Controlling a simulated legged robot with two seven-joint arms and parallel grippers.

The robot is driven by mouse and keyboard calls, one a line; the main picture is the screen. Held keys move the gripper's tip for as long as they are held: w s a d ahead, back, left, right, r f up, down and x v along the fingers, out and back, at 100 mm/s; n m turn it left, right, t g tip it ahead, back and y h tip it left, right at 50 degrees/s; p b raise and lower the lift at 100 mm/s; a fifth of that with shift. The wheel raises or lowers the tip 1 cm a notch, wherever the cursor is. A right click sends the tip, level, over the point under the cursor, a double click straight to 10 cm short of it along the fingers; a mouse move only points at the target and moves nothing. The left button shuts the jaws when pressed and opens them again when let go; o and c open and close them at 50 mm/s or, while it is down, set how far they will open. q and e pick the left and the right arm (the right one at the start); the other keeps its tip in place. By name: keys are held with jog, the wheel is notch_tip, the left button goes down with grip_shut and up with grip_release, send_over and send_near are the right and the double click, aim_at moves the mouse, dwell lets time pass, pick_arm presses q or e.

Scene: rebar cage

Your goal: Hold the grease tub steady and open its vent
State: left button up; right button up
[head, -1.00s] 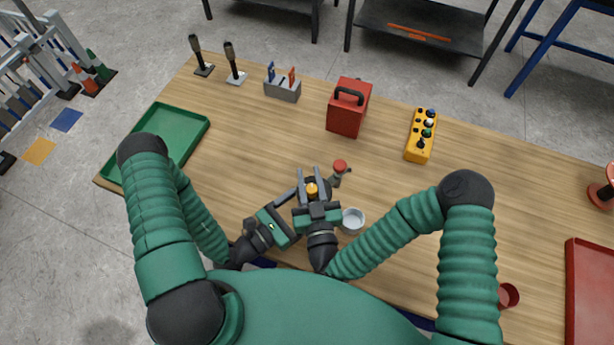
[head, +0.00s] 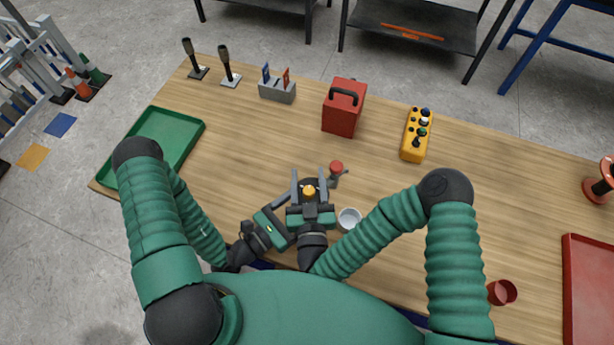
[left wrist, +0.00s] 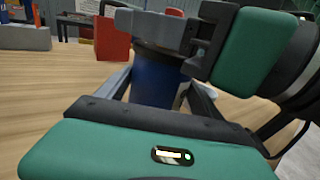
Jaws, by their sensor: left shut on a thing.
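The grease tub (left wrist: 155,80) is a dark blue cylinder standing on the table in the left wrist view. In the head view its top is mostly hidden by my right gripper, and an orange knob (head: 309,191), apparently its vent, shows there. My left gripper (head: 290,205) reaches in from the left and is shut on the tub's side; its fingertips are largely hidden in the head view. My right gripper (head: 308,183) is over the tub with its two grey fingers spread, one on each side of the orange knob and apart from it.
A red-topped valve-like piece (head: 336,169) and a pale round cup (head: 349,219) stand close to the right of the tub. A red box (head: 342,117), a yellow button box (head: 416,140) and a green tray (head: 185,140) lie farther off. The table's middle right is clear.

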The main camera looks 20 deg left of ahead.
notch_tip(320, 180, up, 10)
dwell(0.6)
jog(key=shift+w, duration=0.1)
